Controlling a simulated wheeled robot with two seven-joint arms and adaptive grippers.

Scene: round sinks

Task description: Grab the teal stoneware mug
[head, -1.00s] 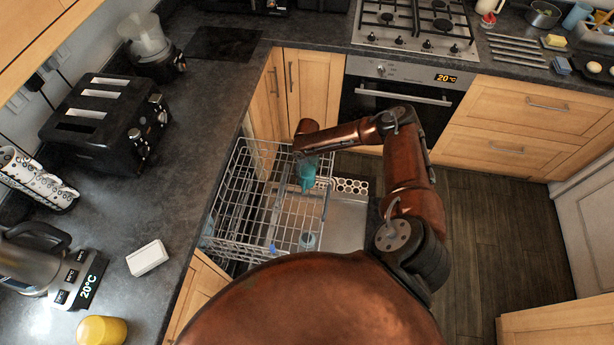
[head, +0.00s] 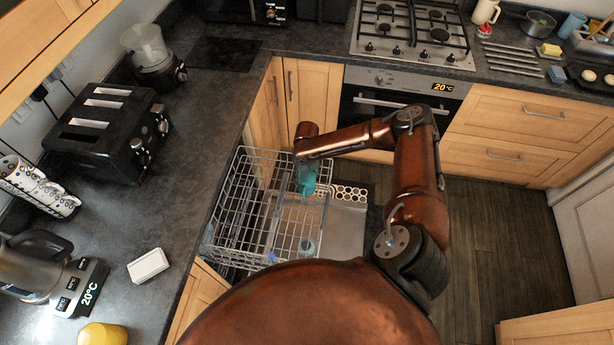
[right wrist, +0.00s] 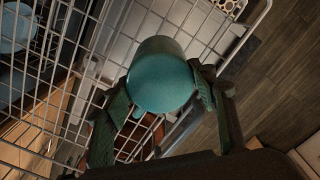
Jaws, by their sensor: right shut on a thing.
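The teal stoneware mug (head: 308,184) is at the dishwasher rack in the middle of the head view. In the right wrist view the mug (right wrist: 160,76) sits between the fingers of my right gripper (right wrist: 160,104), which is shut on it. The mug appears tilted there, with wire bars behind it. In the head view my right gripper (head: 303,168) is partly hidden by its arm. I cannot tell whether the mug touches the rack. My left gripper does not show.
The wire dishwasher rack (head: 228,208) stands pulled out beside the left counter. Its bars surround the mug's area. The floor (head: 505,225) to the right is clear.

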